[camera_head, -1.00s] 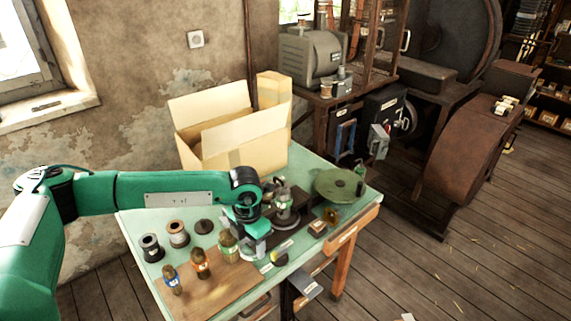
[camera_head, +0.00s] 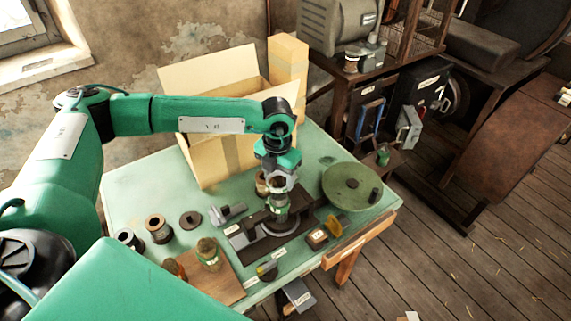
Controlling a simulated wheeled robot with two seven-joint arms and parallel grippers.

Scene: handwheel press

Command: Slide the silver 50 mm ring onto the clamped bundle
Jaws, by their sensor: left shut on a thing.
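My left gripper (camera_head: 279,188) points down over the dark clamp fixture (camera_head: 243,240) on the green table. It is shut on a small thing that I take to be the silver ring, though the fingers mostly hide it. The clamped bundle (camera_head: 278,207), a short upright greenish-brown piece, stands in the fixture directly under the fingers. I cannot tell whether the ring is around the bundle's top or just above it. My right gripper is not in view.
A wooden board (camera_head: 222,285) with upright bundles (camera_head: 208,252) lies at the table's front left. Spools (camera_head: 158,228) stand behind it. An open cardboard box (camera_head: 205,158) is at the back. A round green disc (camera_head: 350,186) sits on the right. My own arm hides the lower left.

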